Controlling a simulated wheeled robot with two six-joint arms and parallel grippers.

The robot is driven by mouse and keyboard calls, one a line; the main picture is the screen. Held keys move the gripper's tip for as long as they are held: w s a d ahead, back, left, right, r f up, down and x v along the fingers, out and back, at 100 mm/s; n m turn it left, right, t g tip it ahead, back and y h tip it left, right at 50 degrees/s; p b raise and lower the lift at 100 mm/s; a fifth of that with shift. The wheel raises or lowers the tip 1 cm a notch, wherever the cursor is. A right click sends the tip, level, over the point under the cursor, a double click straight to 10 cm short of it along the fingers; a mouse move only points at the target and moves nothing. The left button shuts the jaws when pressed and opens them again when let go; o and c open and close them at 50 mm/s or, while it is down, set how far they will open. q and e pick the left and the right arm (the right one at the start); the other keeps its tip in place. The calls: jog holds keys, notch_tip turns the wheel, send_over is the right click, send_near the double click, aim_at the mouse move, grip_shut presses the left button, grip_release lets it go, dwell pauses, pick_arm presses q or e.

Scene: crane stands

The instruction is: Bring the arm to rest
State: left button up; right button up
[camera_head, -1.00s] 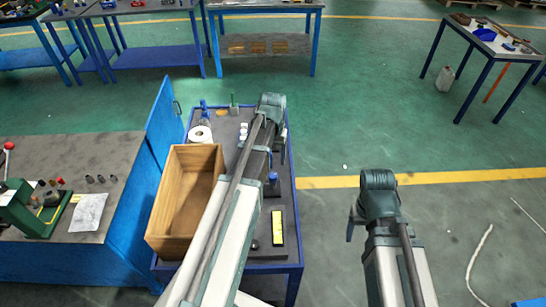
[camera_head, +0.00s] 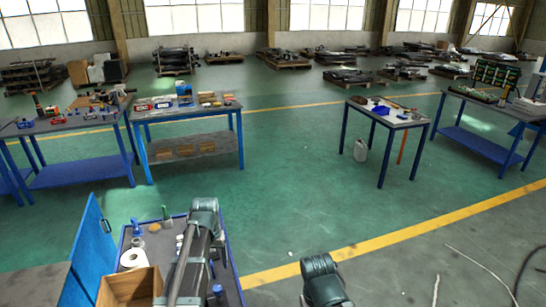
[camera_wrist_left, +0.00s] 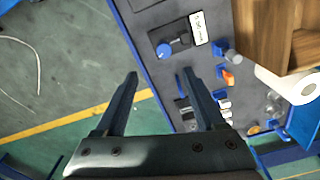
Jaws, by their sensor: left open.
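My left arm (camera_head: 190,265) reaches forward over the cart (camera_head: 234,272) in the head view, and its own links largely hide its gripper there. In the left wrist view my left gripper (camera_wrist_left: 160,76) shows two dark fingers spread apart with nothing between them.
The cart holds a wooden box (camera_head: 128,288), a white roll (camera_head: 133,258) and a blue knob on a dark block (camera_wrist_left: 163,50). A blue cabinet door (camera_head: 90,240) stands at the left. Worktables (camera_head: 190,130) and another table (camera_head: 392,118) stand farther off. Green floor between is open.

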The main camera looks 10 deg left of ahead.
pick_arm(q)
jog(key=s+d+m, duration=0.3)
jog(key=s+d, duration=0.5)
jog(key=d, duration=0.2)
jog(key=s+d+m+y, duration=0.1)
jog(key=s+d+m, duration=0.1)
jog(key=s+d, duration=0.6)
jog(key=d, duration=0.3)
jog(key=shift+s+m, duration=0.3)
jog(key=shift+m, duration=0.1)
